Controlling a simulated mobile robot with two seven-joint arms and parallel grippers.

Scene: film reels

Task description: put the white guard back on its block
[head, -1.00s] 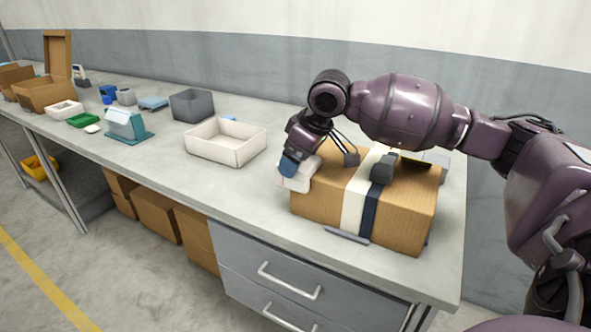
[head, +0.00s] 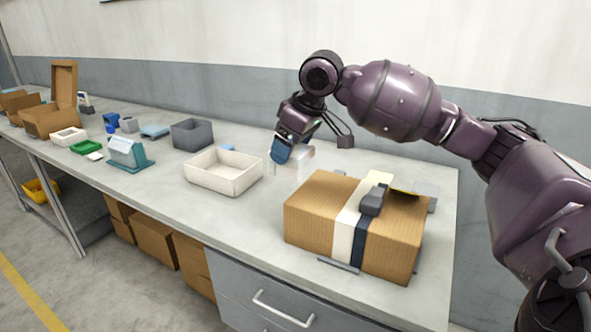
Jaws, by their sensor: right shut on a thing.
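My right gripper (head: 283,152) is shut on a white piece (head: 298,160), which looks like the guard. It holds it in the air behind and left of the cardboard box (head: 308,208), apart from the box. The gripper's blue fingertip covers part of the white piece. A dark grey block (head: 373,200) sits on top of the box, over its cream and navy bands. I cannot tell whether this is the guard's block. My left gripper is not in view.
A cream open tray (head: 222,188) and a grey open bin (head: 192,134) stand left of the gripper. Farther left are a teal stand (head: 135,164), a green tray (head: 86,147) and an open cardboard box (head: 47,123). The bench front between the cream tray and the box is clear.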

